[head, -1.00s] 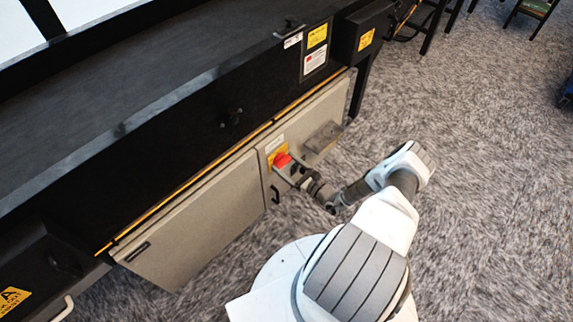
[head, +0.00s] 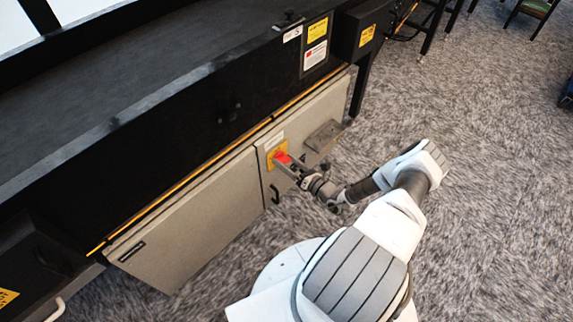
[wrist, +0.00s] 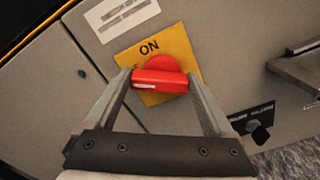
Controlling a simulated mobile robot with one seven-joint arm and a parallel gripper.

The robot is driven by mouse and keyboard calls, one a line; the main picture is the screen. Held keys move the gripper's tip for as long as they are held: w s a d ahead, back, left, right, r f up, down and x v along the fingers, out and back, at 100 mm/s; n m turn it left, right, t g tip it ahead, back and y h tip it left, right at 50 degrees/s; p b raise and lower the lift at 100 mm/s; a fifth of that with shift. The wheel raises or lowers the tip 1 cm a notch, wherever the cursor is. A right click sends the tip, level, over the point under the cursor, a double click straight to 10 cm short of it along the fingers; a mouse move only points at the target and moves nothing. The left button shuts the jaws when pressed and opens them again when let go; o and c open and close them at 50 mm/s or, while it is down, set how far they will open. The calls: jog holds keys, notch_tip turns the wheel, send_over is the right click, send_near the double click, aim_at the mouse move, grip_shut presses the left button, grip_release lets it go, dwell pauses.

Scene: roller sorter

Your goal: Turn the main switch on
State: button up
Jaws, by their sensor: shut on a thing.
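The main switch is a red rotary knob (wrist: 160,75) on a yellow plate (wrist: 176,47) marked "ON", fixed to a grey cabinet door. In the wrist view its grip bar lies roughly across the picture, with a pale mark at its left end. My gripper (wrist: 160,84) has one finger at each end of the bar and is shut on it. In the head view the red knob (head: 282,158) shows at the tip of my gripper (head: 291,166), which partly covers it.
Grey cabinet doors (head: 190,220) hang under the black sorter body (head: 160,150). A black door handle (head: 275,194) is below the switch. A grey box-like fitting (head: 324,135) juts out to its right. Open carpet (head: 480,180) lies to the right.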

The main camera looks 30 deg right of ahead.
jog(key=m+b, duration=0.1)
jog(key=m, duration=0.4)
jog(key=shift+d+f+m, duration=0.1)
jog(key=shift+f+m, duration=0.05)
jog(key=shift+m, duration=0.15)
jog(key=m, duration=0.5)
jog(key=shift+m+b, duration=0.3)
jog(key=shift+m, duration=0.4)
jog(key=o, duration=1.1)
jog(key=shift+s+d, duration=0.3)
jog(key=shift+s, duration=0.1)
jog(key=p+v, duration=0.3)
jog(key=v, duration=1.3)
jog(key=shift+s+p, duration=0.25)
jog(key=shift+p, duration=0.05)
